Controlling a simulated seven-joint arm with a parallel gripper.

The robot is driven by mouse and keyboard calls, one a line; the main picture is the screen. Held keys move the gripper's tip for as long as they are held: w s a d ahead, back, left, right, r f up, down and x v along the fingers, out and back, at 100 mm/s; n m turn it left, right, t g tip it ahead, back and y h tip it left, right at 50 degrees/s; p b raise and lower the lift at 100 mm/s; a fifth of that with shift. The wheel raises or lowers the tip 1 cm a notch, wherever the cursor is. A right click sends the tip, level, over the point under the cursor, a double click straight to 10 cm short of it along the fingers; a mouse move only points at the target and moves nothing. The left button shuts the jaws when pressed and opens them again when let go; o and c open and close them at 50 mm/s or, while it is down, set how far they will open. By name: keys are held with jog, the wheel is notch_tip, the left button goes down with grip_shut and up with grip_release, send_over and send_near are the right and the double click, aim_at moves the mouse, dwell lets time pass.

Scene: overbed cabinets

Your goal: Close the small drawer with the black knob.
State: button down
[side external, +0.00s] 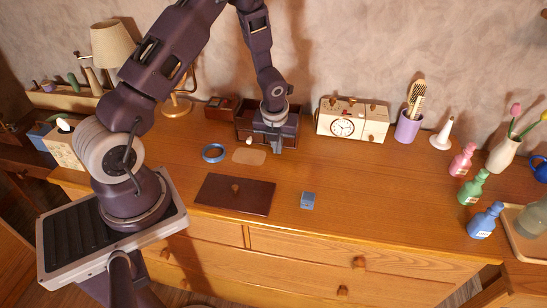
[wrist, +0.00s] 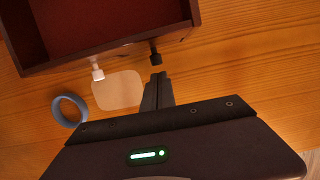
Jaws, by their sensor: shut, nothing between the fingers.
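A small dark red-brown wooden box with an open top (side external: 241,124) stands at the back of the dresser; its interior also shows in the wrist view (wrist: 85,22). On its front I see a black knob (wrist: 155,57) and, left of it, a white knob (wrist: 97,70). I cannot tell how far any drawer stands out. My gripper (side external: 278,150) is shut and empty, in front of the box's right part. In the wrist view its fingertips (wrist: 158,78) are just below the black knob; touching or apart is unclear. In the side view my gripper hides the black knob.
A blue ring (side external: 213,153) and a beige patch (side external: 249,156) lie before the box. A clock radio (side external: 352,122) stands right of the box. The dresser top (side external: 400,190) is clear at centre right.

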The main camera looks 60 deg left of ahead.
jog(key=s+d, duration=0.2)
jog(key=shift+s+d+r, duration=0.2)
jog(key=shift+d, duration=0.1)
jog(key=s+d+r+n, duration=0.1)
jog(key=s+r+n, duration=0.15)
jog(key=r, duration=0.45)
jog(key=s+d+r+n+t, duration=0.1)
jog(key=d+r+n, duration=0.15)
jog(key=r, duration=0.35)
jog(key=s+d+r+n, duration=0.1)
jog(key=s+r+n, duration=0.15)
jog(key=r, duration=0.45)
jog(key=s+d+r+n+t+h, duration=0.1)
jog(key=s+d+r+n, duration=0.3)
jog(key=s+n, duration=0.3)
jog(key=s+d+r+n+t+h, duration=0.1)
jog(key=s+d+r+n, duration=0.3)
jog(key=n, duration=0.8)
jog(key=s+r, duration=0.2)
jog(key=s, duration=0.2)
jog(key=shift+s+d+t, duration=0.25)
jog(key=shift+d+t, duration=0.05)
jog(key=shift+d, duration=0.1)
